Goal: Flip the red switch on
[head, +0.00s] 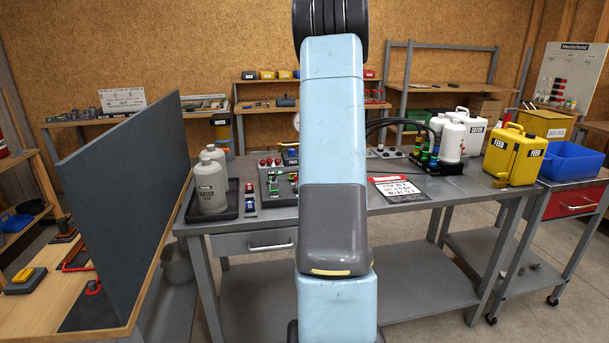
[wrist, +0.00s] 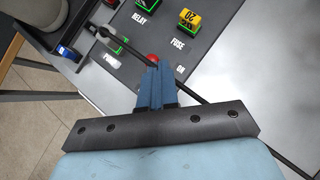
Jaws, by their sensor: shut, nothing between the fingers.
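In the wrist view, a small red part (wrist: 153,58), apparently the red switch, shows on the dark grey panel (wrist: 222,35), just past my gripper's fingertips. The "ON" label is to its right. My gripper (wrist: 155,70) has its blue fingers together, with nothing seen between them. The fingers partly cover the red part, and I cannot tell whether they touch it or which way it is set. In the head view the panel (head: 266,189) is on the grey workbench (head: 400,200), partly behind my arm, and my gripper is hidden.
On the panel, a yellow "20" fuse (wrist: 190,18) sits near the FUSE label. A dark rod-like shape (wrist: 120,42) crosses beside the red part. Grey jugs (head: 208,190) stand left of the panel. A red-white card (head: 397,188) and yellow can (head: 514,155) are to the right.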

